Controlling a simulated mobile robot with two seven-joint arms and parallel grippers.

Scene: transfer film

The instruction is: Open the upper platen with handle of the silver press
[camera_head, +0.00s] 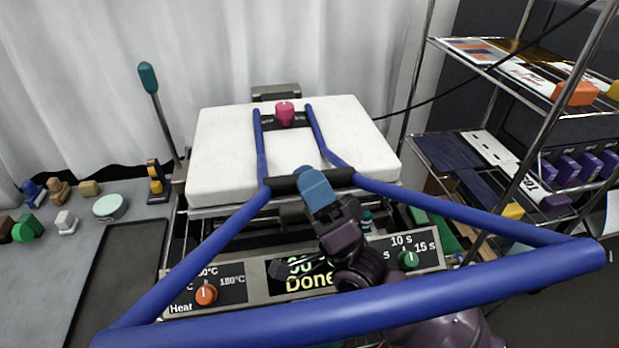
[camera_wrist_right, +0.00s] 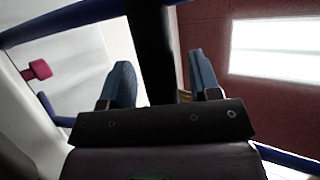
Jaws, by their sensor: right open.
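The silver press stands in the middle of the head view, with a thick white upper platen (camera_head: 225,150) lying roughly level on top. Its blue tube handle (camera_head: 215,238) has a black crossbar grip (camera_head: 281,185) near the platen's front edge. My right gripper (camera_head: 313,180) has blue fingers and is at this grip from the front. In the right wrist view the dark grip bar (camera_wrist_right: 150,50) runs between the two spread fingers of my right gripper (camera_wrist_right: 160,68); I cannot tell whether either touches it. My left gripper is not in view.
The control panel (camera_head: 262,292) shows "Done" between orange (camera_head: 206,294) and green (camera_head: 408,260) knobs. A pink knob (camera_head: 285,112) sits above the platen. A wire rack (camera_head: 480,72) stands at right. A grey table (camera_head: 60,262) with small stamps is at left. A thick blue bar crosses in front.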

